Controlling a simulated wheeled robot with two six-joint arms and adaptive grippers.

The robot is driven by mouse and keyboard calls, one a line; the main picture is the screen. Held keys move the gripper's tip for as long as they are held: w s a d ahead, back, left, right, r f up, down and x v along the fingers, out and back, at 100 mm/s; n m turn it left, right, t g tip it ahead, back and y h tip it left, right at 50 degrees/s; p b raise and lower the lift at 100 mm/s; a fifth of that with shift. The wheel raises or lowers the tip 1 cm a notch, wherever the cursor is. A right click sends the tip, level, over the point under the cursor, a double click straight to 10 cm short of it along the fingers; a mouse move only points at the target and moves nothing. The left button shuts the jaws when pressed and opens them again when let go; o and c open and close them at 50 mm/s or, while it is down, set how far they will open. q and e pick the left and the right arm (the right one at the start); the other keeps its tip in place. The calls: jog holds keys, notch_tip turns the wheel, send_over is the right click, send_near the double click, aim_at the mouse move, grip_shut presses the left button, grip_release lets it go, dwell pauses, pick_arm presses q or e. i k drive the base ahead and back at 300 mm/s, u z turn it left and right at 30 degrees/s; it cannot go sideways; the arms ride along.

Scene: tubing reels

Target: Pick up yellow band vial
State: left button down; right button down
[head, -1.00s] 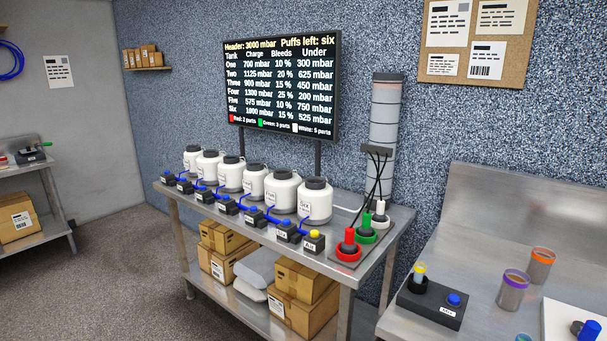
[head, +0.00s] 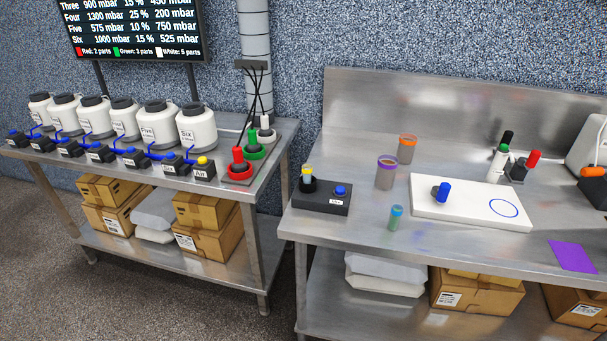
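A small vial with a yellow band (head: 307,173) stands upright in the dark holder of a black box (head: 322,205) with a blue button (head: 340,190). The box sits near the left end of the right-hand steel bench (head: 350,158). The lower part of the vial is hidden in the holder. Neither of my grippers shows in the head view.
On the same bench stand a purple-rimmed cup (head: 386,175), an orange-rimmed cup (head: 407,150) and a small teal-topped vial (head: 396,217). A white board (head: 470,212) with a blue-capped item (head: 443,192) lies right of them. The left bench (head: 270,165) holds tanks; a gap separates the benches.

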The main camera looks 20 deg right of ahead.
aim_at(306, 168)
jog(key=z, duration=0.2)
jog(key=k, duration=0.45)
jog(key=z, duration=1.75)
jog(key=i, duration=1.3)
jog(key=u, duration=0.7)
